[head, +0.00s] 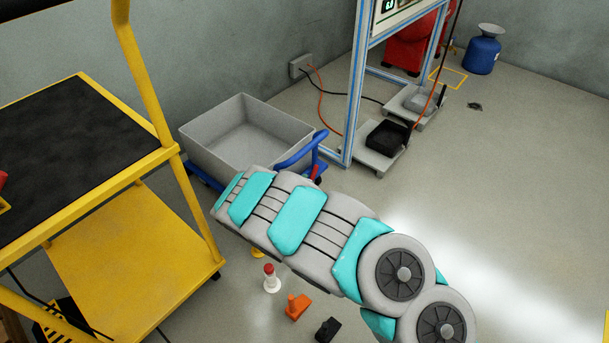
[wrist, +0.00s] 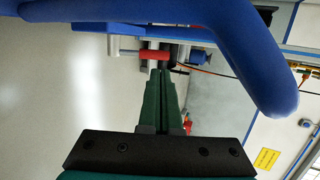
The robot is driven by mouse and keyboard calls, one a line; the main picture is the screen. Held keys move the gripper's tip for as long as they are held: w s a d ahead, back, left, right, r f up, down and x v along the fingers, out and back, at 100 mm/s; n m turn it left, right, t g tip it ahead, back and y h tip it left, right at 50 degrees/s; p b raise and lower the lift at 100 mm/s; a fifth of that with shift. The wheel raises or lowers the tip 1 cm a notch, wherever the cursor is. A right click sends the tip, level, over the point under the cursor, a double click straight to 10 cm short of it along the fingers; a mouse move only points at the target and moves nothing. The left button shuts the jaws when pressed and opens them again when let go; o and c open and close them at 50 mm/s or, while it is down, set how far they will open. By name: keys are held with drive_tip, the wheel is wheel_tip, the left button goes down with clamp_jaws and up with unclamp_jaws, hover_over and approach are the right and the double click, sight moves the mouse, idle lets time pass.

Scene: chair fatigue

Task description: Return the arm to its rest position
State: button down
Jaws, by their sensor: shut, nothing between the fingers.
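My arm (head: 300,220), grey with teal pads, stretches from the lower right of the head view toward the grey cart. My gripper is hidden there. In the wrist view my gripper (wrist: 163,75) shows as two dark green fingers, shut together with nothing between them. The fingers point toward a small red part (wrist: 160,55), and I cannot tell whether they touch it. A thick blue tube (wrist: 240,50) curves over the top and right of that view, close to the gripper.
A grey cart (head: 240,140) with a blue handle (head: 300,150) stands just beyond my arm. A yellow trolley (head: 130,255) is at the left. An orange object (head: 297,306) and a red-topped white one (head: 271,278) lie below the arm.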

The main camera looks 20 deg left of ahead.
drive_tip(key=v, duration=0.7)
drive_tip(key=shift+r, duration=0.35)
